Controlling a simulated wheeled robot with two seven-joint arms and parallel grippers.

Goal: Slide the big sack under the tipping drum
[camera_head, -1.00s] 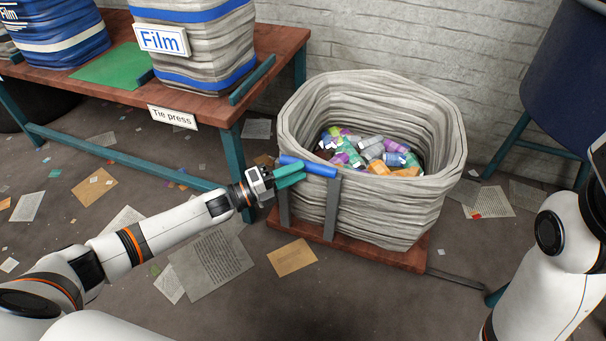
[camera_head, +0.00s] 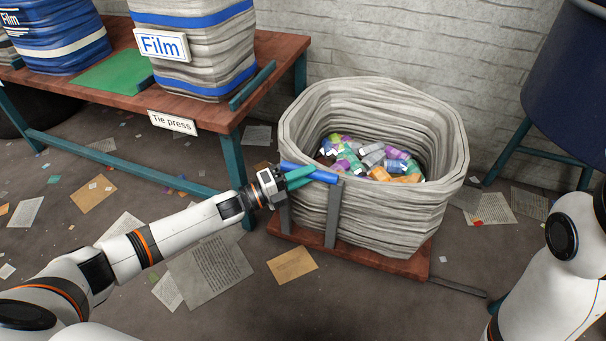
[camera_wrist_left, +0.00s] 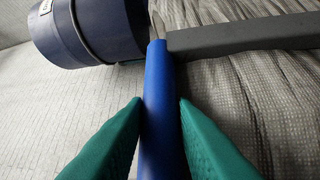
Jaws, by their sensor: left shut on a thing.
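The big grey-white sack (camera_head: 395,215) stands open on a low reddish-brown base (camera_head: 392,263). Colourful bottle-like items (camera_head: 372,160) lie inside it. A blue handle bar (camera_head: 312,173) on grey posts (camera_head: 332,215) runs along the sack's left side. My left gripper (camera_head: 299,177) is shut on this bar; in the left wrist view its green fingers (camera_wrist_left: 160,120) lie on either side of it. The tipping drum (camera_head: 572,80), dark blue on a teal stand, is at the upper right, apart from the sack. My right arm shows at the right edge, its gripper out of view.
A red-topped table (camera_head: 270,55) with a "Tie press" sign (camera_head: 172,122) stands at the left, bearing banded sacks, one labelled "Film" (camera_head: 195,75). A grey rail (camera_head: 458,287) runs right from the base. Loose papers (camera_head: 210,268) litter the floor. A brick wall is behind.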

